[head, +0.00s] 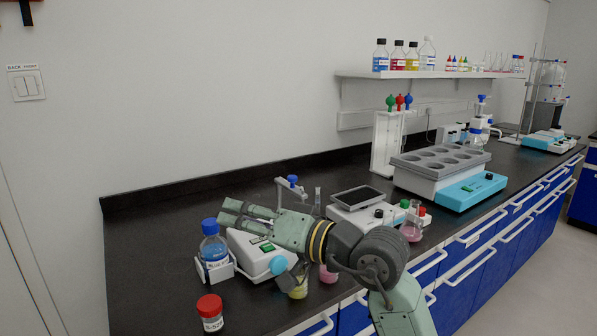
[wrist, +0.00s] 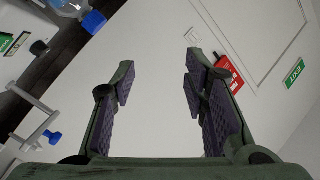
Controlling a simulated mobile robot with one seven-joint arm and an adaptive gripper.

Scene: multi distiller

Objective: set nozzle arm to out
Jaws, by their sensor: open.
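A white bracket-like arm with a blue knob (head: 292,180) stands behind my forearm in the head view. It looks like the nozzle arm, but I cannot be sure. What seems to be the same bracket (wrist: 36,112) shows at lower left in the wrist view, outside the jaws. A white device (head: 247,256) with a green display and a pale blue knob (head: 279,265) sits below my gripper, partly hidden by my arm. My gripper (head: 232,212) is open and empty, above the counter and pointing left. Its two fingers (wrist: 158,85) stand apart in the wrist view.
A blue bottle (head: 213,248) in a white holder stands close below my gripper. A red-capped jar (head: 210,314) is at the front edge. Flasks of yellow (head: 299,288) and pink liquid (head: 328,273) stand near my arm. The back-left counter (head: 150,215) is clear.

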